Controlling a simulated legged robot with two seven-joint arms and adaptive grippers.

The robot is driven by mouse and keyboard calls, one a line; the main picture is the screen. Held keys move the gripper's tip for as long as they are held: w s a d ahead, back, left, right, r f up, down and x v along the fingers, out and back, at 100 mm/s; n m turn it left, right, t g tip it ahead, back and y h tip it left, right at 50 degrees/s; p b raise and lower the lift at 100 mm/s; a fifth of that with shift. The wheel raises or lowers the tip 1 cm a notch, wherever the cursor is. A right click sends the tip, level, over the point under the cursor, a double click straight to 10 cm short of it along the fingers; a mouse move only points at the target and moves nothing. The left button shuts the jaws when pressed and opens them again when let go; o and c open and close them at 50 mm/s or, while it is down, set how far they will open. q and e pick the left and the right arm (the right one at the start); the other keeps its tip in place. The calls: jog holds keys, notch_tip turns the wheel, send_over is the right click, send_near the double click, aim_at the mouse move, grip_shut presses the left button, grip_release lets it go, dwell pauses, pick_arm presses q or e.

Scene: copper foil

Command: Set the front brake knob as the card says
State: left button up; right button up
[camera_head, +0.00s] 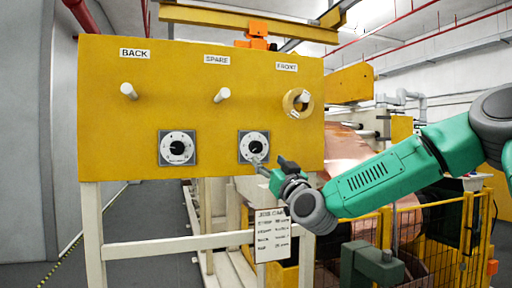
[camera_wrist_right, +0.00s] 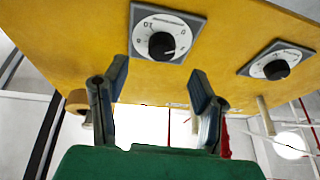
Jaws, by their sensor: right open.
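The right-hand brake dial (camera_head: 254,146), on the side of the FRONT label (camera_head: 286,67), has a black knob on a pale numbered plate. It shows close up in the right wrist view (camera_wrist_right: 162,45), turned upside down. My right gripper (camera_head: 262,165) is just below and in front of it. In the wrist view its open fingers (camera_wrist_right: 158,76) are spread toward the dial, with nothing between them and apart from the knob. The job card (camera_head: 271,235) hangs below the board; its values are too blurred to read surely. My left gripper is out of view.
A second dial (camera_head: 177,147) sits to the left on the yellow board (camera_head: 200,115), also in the wrist view (camera_wrist_right: 276,68). Bare pegs stand under BACK (camera_head: 129,91) and SPARE (camera_head: 222,95). A roll (camera_head: 297,103) hangs under FRONT. A yellow fence (camera_head: 440,235) stands at lower right.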

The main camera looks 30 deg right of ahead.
aim_at(258, 150)
jog(key=p+x, duration=0.1)
jog(key=x, duration=0.5)
jog(key=shift+a+r+p, duration=0.15)
jog(key=shift+p, duration=0.25)
jog(key=shift+w+r, duration=0.15)
jog(key=shift+w, duration=0.4)
jog(key=c, duration=1.1)
